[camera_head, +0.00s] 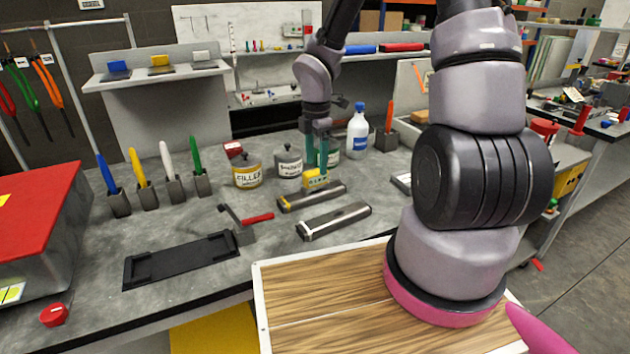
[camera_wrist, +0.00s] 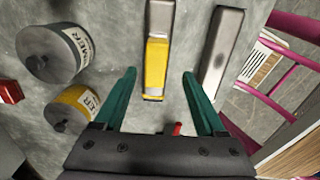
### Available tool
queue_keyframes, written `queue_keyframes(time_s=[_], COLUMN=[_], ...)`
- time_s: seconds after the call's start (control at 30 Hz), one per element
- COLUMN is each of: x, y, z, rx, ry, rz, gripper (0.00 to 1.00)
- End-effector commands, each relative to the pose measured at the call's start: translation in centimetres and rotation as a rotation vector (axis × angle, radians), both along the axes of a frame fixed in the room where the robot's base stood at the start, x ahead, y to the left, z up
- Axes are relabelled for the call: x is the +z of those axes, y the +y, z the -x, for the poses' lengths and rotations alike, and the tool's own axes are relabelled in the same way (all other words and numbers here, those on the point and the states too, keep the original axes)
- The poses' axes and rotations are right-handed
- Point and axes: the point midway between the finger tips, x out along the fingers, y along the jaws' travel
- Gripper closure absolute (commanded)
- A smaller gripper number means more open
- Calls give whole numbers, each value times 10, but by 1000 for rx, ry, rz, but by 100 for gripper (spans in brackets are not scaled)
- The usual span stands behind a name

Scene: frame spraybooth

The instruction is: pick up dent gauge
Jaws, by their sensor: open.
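A small yellow block with a pale marked face, which looks like the dent gauge (camera_head: 316,180), stands on the grey bench just behind a grey bar-shaped tool. In the wrist view the yellow dent gauge (camera_wrist: 156,56) appears between my two teal fingers, a little beyond their tips, with grey bar parts above it. My gripper (camera_head: 318,158) points down above the gauge in the head view. In the wrist view my gripper (camera_wrist: 158,74) is open, with clear bench on both sides of the yellow piece. I see no contact with it.
Two grey bar tools lie near: one yellow-ended (camera_head: 312,197), one white-ended (camera_head: 334,222). A yellow-labelled filler tin (camera_head: 247,171) and a grey primer tin (camera_head: 289,162) stand to the left. A white bottle (camera_head: 357,132) stands behind right.

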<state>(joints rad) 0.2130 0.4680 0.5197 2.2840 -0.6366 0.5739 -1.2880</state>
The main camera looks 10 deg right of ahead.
Motion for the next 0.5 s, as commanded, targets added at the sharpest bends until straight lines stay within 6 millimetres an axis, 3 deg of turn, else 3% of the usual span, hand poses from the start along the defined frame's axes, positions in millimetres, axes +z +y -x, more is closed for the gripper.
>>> queue_keyframes(time_s=[0.27, 0.5], x=[-25, -59], y=[1, 0], z=[-2, -7], rx=[-1, 0], ry=[3, 1], rz=[0, 0], gripper=[28, 28])
